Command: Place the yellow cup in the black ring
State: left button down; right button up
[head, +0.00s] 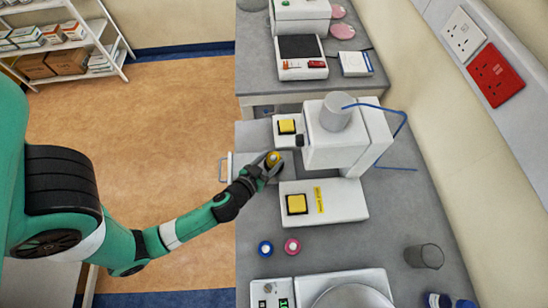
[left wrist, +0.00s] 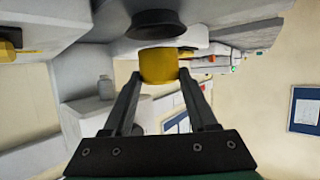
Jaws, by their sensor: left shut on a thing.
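The yellow cup (head: 274,157) is small and round. My left gripper (head: 270,165) is shut on it, beside the white press on the bench. In the left wrist view, the cup (left wrist: 158,66) sits between the two fingertips (left wrist: 160,78). A black round piece, which looks like the black ring (left wrist: 155,22), is just beyond the cup in that view. The two look close, and I cannot tell whether they touch. In the head view the ring is mostly hidden by the gripper and cup. My right gripper is not in view.
The white press (head: 345,145) stands close to the right of the gripper, with a blue cable.

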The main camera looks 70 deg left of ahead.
aim_at(270, 166)
pick_arm(q)
jog(key=f, duration=0.1)
jog(key=b, duration=0.1)
jog(key=f, duration=0.1)
jog(key=shift+w+a+f+b, duration=0.25)
jog(key=shift+w+f+b, duration=0.05)
jog(key=shift+w+f, duration=0.05)
jog(key=shift+s+d+f, duration=0.1)
jog(key=shift+s+f, duration=0.05)
jog(key=shift+f, duration=0.15)
jog(key=shift+s+d, duration=0.15)
jog(key=shift+r, duration=0.15)
jog(key=shift+f, duration=0.2)
jog(key=shift+c, duration=1)
grip_release()
jog(key=shift+r, duration=0.1)
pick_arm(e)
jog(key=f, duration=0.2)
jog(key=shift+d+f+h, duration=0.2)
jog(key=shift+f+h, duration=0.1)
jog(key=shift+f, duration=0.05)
